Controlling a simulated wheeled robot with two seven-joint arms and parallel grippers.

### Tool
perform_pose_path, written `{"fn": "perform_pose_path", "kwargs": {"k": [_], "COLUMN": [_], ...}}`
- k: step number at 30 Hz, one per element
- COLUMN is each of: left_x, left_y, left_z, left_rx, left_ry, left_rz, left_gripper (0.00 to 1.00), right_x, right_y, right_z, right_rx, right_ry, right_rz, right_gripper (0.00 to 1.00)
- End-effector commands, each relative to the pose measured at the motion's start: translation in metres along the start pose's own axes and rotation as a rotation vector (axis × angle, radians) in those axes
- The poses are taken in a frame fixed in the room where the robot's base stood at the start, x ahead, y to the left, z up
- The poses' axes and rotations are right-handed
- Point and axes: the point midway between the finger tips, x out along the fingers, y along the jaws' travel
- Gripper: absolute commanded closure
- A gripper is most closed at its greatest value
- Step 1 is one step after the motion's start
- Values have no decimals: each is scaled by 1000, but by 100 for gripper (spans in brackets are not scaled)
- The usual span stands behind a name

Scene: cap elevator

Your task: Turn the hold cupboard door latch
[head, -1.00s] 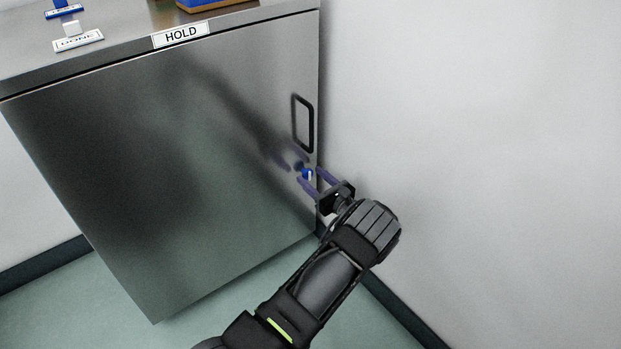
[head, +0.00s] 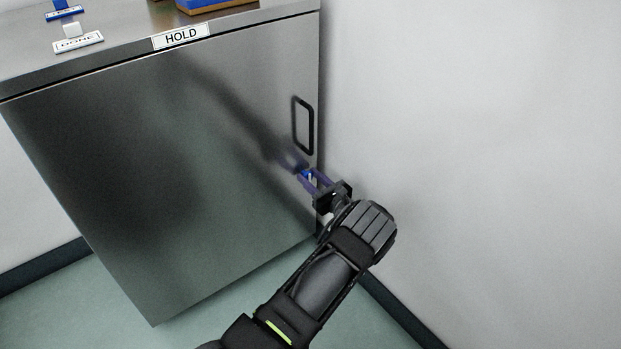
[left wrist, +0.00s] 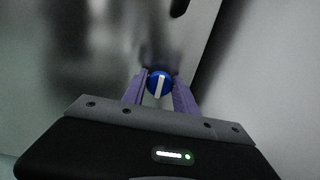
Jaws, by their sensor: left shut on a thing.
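The hold cupboard (head: 170,180) is a steel cabinet with its door closed and a HOLD label (head: 181,36) on the top front edge. The latch is a small blue round knob (left wrist: 160,83) with a white bar, low on the door's right side under the handle. In the left wrist view the white bar stands nearly upright, leaning slightly. My left gripper (head: 310,177) is shut on the latch knob, a purple finger on each side of it. In the head view the fingers mostly hide the knob. My right gripper is not in view.
A black door handle (head: 303,125) sits just above the latch. A pale wall (head: 480,120) stands close on the cupboard's right. Green floor lies below.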

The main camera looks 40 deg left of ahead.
Motion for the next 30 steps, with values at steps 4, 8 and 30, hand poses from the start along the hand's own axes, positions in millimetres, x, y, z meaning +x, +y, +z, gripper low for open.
{"fn": "perform_pose_path", "kwargs": {"k": [4,8,30], "left_x": [0,0,0], "left_y": [0,0,1], "left_z": [0,0,-2], "left_rx": [0,-2,-365], "left_ry": [0,0,-2], "left_rz": [0,0,0], "left_gripper": [100,100,100], "right_x": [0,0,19], "right_y": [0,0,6], "right_z": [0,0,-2], "right_rx": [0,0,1], "right_ry": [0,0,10], "right_rz": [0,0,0], "right_gripper": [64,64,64]}}
